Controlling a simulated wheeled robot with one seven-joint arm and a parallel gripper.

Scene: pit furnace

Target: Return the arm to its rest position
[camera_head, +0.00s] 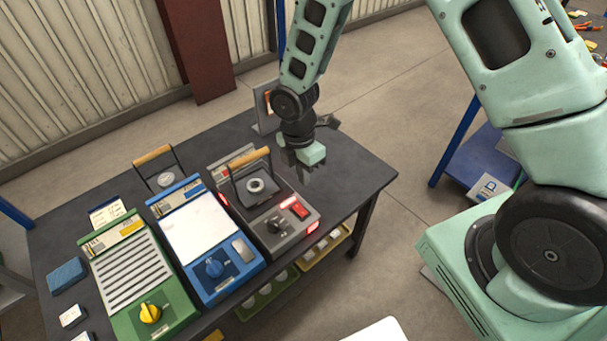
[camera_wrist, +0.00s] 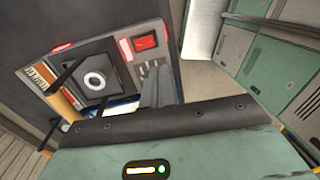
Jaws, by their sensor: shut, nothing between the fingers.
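My gripper (camera_head: 305,176) hangs pointing down from my bent arm, over the right part of the dark table. Its fingers are together and hold nothing. They also show shut in the wrist view (camera_wrist: 158,84). In the head view I cannot tell the exact gap between the fingertips and the furnace.
A blue unit (camera_head: 222,272) and a green ribbed unit (camera_head: 127,280) stand left of the furnace on the table (camera_head: 360,175). An upright panel (camera_head: 266,107) stands behind my gripper. A blue-framed stand (camera_head: 470,155) is to the right, with open floor between.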

